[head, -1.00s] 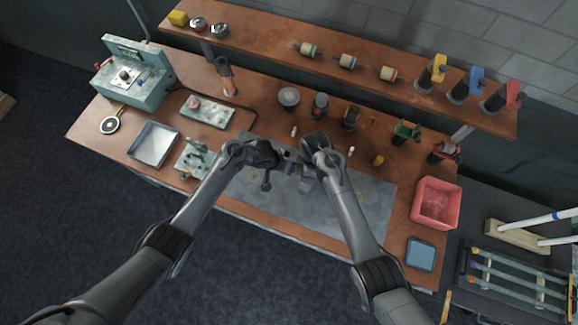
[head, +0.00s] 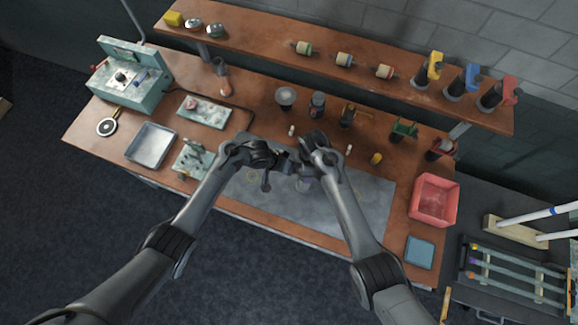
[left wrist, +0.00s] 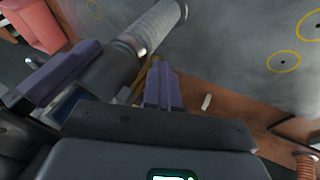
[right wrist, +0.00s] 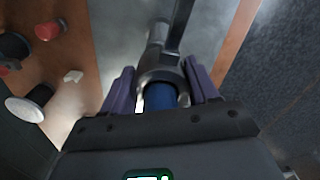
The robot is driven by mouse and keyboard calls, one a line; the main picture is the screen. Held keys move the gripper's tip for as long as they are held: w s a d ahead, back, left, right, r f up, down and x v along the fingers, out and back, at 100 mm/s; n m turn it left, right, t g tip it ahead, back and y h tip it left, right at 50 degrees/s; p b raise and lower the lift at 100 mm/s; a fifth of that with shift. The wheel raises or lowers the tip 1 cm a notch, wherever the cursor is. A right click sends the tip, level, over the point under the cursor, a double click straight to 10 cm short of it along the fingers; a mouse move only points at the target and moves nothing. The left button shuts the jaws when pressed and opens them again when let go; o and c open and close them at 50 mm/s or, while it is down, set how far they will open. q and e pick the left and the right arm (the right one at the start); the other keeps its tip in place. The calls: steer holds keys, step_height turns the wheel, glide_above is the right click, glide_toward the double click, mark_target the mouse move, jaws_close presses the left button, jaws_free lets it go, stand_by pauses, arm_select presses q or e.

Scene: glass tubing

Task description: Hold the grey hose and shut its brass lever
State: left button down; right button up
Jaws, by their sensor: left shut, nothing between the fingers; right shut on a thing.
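The grey hose (left wrist: 155,27) shows in the left wrist view as a ribbed tube with a shiny metal collar, running into a dark body. A strip of the brass lever (left wrist: 143,82) shows beside my left fingers, partly hidden by them. My left gripper (left wrist: 161,82) is shut and empty, close against the lever; whether it touches cannot be told. My right gripper (right wrist: 161,85) is shut on the hose's fitting, with a blue part between its fingers. In the head view my left gripper (head: 286,162) and right gripper meet over the bench and hide most of the hose.
A grey mat (head: 340,206) lies under the grippers. Behind stand a dark jar (head: 317,104) and a green-topped holder (head: 403,129). A red bin (head: 434,201) and blue tray (head: 420,252) are at right, a metal tray (head: 151,146) at left. A shelf (head: 270,47) runs behind.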

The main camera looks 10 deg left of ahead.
steer(key=shift+a, duration=0.15)
arm_select(q)
steer(key=w+a+f+v, duration=0.1)
steer(key=a+v, duration=0.1)
steer(key=v, duration=1.1)
steer(key=shift+w+a, duration=0.2)
steer(key=shift+a, duration=0.25)
steer(key=shift+r, duration=0.1)
arm_select(e)
steer(key=o, duration=1.4)
steer(key=shift+r, duration=0.15)
